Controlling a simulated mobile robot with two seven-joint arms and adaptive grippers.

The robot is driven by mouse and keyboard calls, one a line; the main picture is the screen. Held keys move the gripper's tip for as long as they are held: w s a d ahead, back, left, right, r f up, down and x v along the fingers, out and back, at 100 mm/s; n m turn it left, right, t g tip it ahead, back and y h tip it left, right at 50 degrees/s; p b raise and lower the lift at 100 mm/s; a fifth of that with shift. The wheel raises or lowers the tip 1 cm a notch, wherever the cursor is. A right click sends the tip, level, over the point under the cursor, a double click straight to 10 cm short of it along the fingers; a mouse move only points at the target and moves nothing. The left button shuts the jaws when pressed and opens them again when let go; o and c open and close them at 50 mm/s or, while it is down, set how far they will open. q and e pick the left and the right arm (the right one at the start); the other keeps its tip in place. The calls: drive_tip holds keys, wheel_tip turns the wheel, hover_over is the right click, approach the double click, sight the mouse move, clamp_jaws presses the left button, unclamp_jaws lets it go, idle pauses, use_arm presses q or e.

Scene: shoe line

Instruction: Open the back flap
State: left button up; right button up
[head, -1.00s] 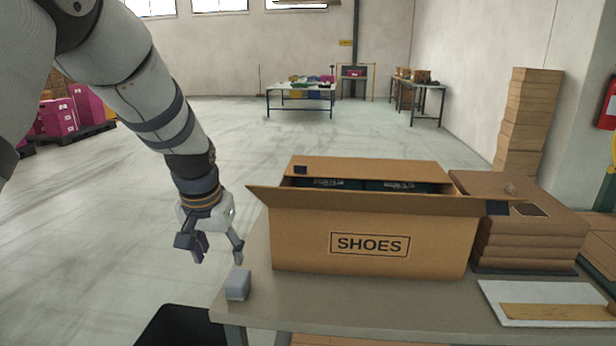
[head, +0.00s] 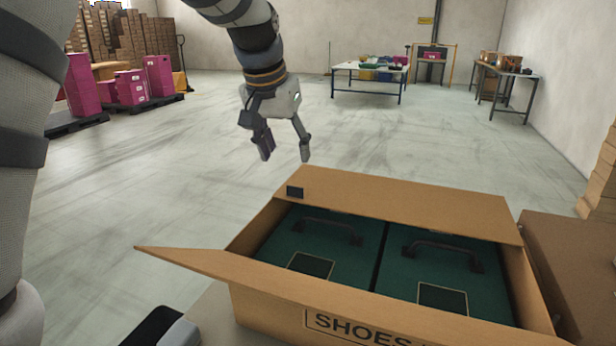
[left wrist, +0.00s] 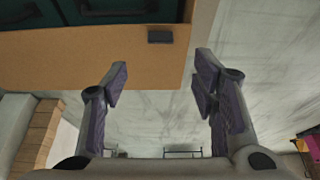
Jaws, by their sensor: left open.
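The open brown SHOES box (head: 265,315) stands on the table in the lower right of the head view. Its back flap (head: 400,205) is a wide cardboard panel along the far side, with a small dark tab (head: 295,192) at its left end; I cannot tell its exact tilt. My left gripper (head: 284,156) is open and empty, fingers pointing down, beyond the flap's left end and apart from it. In the left wrist view, the flap (left wrist: 90,58) and tab (left wrist: 160,36) lie ahead of the spread fingers (left wrist: 162,75). The right gripper is out of view.
Two dark green cases (head: 340,265) with handles lie inside the box. Its front flap (head: 190,262) leans outward. Flat cardboard (head: 562,255) lies close on the right. A small grey block (head: 180,333) is at the lower left. Open floor lies behind the box.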

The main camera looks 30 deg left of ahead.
sight(294, 187)
use_arm(q)
drive_tip(key=x, duration=1)
drive_tip(key=shift+f, duration=0.2)
clamp_jaws()
